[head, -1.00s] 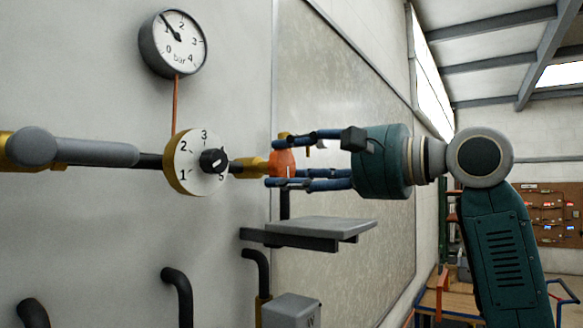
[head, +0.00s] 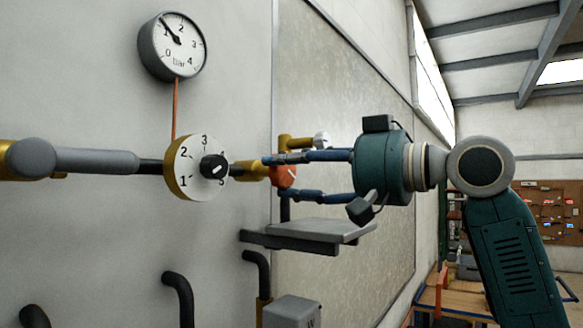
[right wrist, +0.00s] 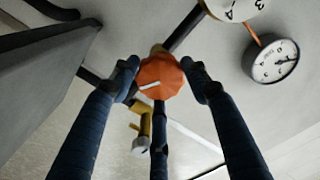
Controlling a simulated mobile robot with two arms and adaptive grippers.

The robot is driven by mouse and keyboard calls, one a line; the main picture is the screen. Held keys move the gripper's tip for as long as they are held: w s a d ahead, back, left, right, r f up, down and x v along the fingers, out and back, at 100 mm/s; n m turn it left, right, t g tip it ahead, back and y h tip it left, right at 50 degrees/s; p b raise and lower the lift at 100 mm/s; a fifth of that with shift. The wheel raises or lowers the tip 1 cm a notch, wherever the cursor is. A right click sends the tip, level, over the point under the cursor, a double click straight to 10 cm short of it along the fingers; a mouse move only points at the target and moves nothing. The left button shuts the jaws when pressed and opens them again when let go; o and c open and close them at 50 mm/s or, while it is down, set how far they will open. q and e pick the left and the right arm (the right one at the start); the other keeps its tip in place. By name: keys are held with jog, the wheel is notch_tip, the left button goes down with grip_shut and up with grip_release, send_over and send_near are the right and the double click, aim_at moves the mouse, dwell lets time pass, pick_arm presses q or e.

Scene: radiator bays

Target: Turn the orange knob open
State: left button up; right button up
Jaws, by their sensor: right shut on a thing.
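The orange knob (head: 281,175) sits at the right end of a brass fitting (head: 250,168) on the horizontal pipe. It is faceted, with a white mark on its face. My right gripper (head: 286,178) reaches in from the right and is shut on the knob, with blue fingers around its rim. In the right wrist view the knob (right wrist: 160,77) lies between the fingertips, its white line running nearly level, slightly tilted. A third finger shows below it. Part of the knob's rim is hidden by the fingers. My left gripper is not in view.
A numbered white dial (head: 197,165) with a black knob stands left of the fitting. A bar gauge (head: 174,46) is above it. A brass valve with a white cap (head: 321,140) sits just behind my fingers. A grey shelf (head: 320,230) juts out below.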

jog(key=n, duration=0.3)
jog(key=shift+a+f+n+p, duration=0.1)
jog(key=shift+f+n+p, duration=0.2)
jog(key=shift+n+p, duration=0.1)
jog(key=n, duration=0.2)
jog(key=shift+n, duration=0.4)
jog(key=n, duration=0.3)
jog(key=shift+f+n, duration=0.1)
jog(key=shift+n, duration=0.2)
jog(key=n, duration=0.3)
jog(key=shift+n, duration=0.3)
jog(key=n, duration=1)
jog(key=shift+r, duration=0.2)
jog(key=shift+r+n, duration=0.1)
jog(key=shift+n, duration=0.2)
jog(key=o, duration=1.1)
jog(key=shift+w, duration=0.1)
jog(key=shift+o, duration=0.2)
